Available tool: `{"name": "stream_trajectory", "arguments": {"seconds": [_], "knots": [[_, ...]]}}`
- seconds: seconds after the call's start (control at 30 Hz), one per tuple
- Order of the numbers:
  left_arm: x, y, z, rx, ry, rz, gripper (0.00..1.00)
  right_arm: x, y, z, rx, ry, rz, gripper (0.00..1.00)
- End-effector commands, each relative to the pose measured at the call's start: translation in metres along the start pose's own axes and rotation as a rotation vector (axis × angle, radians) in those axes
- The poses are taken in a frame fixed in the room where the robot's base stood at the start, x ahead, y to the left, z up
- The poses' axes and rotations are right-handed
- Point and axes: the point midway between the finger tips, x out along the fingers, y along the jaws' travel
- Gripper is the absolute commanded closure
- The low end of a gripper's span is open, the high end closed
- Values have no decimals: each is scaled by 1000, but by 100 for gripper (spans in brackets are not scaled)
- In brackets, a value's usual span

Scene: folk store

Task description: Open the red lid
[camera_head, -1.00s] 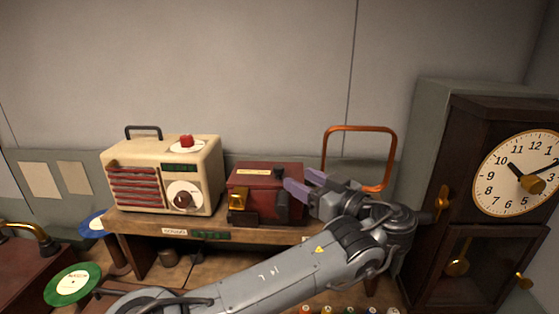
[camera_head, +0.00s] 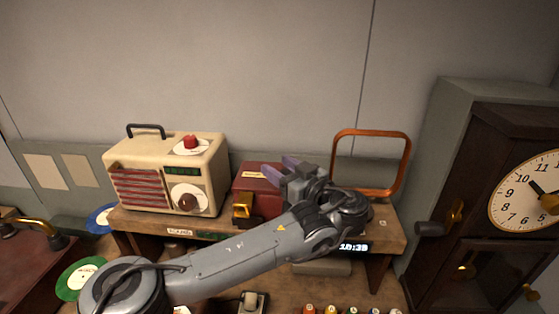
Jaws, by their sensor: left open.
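The dark red box with its red lid (camera_head: 256,172) stands on the wooden shelf, right of the cream radio. The lid looks shut. A gold clasp (camera_head: 242,206) is on its front left. My left gripper (camera_head: 281,167) is open, with its purple-tipped fingers at the right part of the box, over or beside the lid. I cannot tell whether they touch it. The gripper and wrist hide the right side of the box. My right gripper is not in view.
The cream radio (camera_head: 150,175) stands close left of the box. An orange-framed mirror or stand (camera_head: 400,165) is at the shelf's right end. The clock cabinet (camera_head: 500,200) rises at the right. Several small coloured items line the bottom edge.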

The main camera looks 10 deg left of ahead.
Motion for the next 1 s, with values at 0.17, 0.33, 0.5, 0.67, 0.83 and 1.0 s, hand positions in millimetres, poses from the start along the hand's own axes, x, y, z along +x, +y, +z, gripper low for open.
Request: {"name": "stream_trajectory", "arguments": {"seconds": [0.17,0.33,0.5,0.67,0.83,1.0], "knots": [[2,-1,1,0,0,1,45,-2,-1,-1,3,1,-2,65],[2,-1,1,0,0,1,45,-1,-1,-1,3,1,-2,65],[2,-1,1,0,0,1,72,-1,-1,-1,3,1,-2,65],[2,-1,0,0,0,0,96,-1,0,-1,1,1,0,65],[2,-1,0,-1,0,0,100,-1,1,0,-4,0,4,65],[6,-1,-1,4,-7,-6,100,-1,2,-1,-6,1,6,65]]}}
